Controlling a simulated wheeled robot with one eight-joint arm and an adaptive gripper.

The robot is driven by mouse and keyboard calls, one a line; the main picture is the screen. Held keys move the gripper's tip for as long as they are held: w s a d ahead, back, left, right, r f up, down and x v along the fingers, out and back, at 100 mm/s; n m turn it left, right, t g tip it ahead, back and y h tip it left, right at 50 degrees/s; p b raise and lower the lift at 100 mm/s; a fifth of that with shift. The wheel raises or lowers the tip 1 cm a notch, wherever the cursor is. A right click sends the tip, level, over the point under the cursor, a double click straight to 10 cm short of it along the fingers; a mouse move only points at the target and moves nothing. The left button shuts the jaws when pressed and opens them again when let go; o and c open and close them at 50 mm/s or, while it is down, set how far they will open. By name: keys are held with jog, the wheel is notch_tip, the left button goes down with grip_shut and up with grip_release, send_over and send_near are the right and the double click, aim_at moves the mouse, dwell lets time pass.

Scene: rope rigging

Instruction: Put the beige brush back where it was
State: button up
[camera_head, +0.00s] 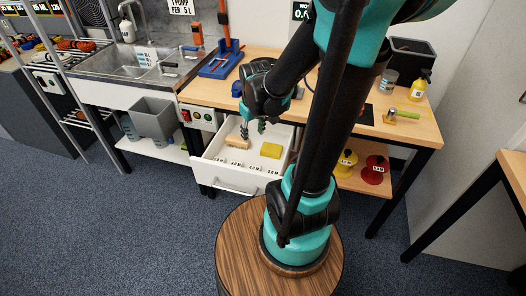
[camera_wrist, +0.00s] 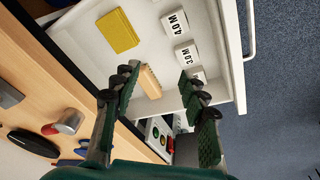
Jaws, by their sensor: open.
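The beige brush (camera_head: 236,142) lies in the open white drawer (camera_head: 232,176), at its left rear in the head view. It also shows in the wrist view (camera_wrist: 151,82), lying on the drawer floor between the fingertips in the picture. My gripper (camera_head: 254,128) is over the drawer, pointing down, close to the brush.
A yellow sponge (camera_head: 271,150) lies in the drawer right of the brush. Length labels (camera_wrist: 175,22) line the drawer's front part.

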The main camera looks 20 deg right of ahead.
jog(key=s+d+f+m+t, duration=0.1)
jog(key=s+f+m, duration=0.1)
jog(key=s, duration=0.6)
jog(key=shift+s+m+t, duration=0.3)
jog(key=shift+m, duration=0.6)
